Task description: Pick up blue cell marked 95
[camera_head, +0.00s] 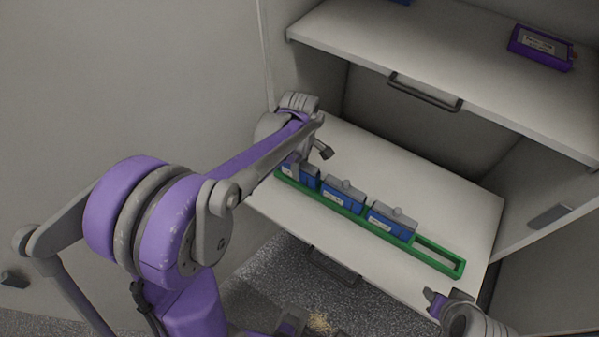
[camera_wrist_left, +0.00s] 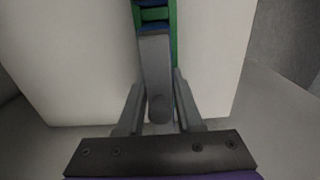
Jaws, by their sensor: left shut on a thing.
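Three blue cells with grey tops and white labels sit in a row in a green tray (camera_head: 439,257). They are the leftmost cell (camera_head: 312,170), the middle cell (camera_head: 342,194) and the right cell (camera_head: 390,219). The label numbers are too small to read. My left gripper (camera_head: 298,162) is at the leftmost cell and partly hides it. In the left wrist view its fingers (camera_wrist_left: 159,112) are shut on the grey top (camera_wrist_left: 155,62) of that cell, around its round knob. My right gripper (camera_head: 437,303) is at the lower right, apart from the tray; its opening is unclear.
The tray lies along the front of a white pull-out shelf (camera_head: 400,170), with an empty slot at its right end. Behind the tray the shelf is clear. An upper shelf (camera_head: 440,60) with a dark handle (camera_head: 425,94) overhangs the back and holds a purple cell (camera_head: 541,48).

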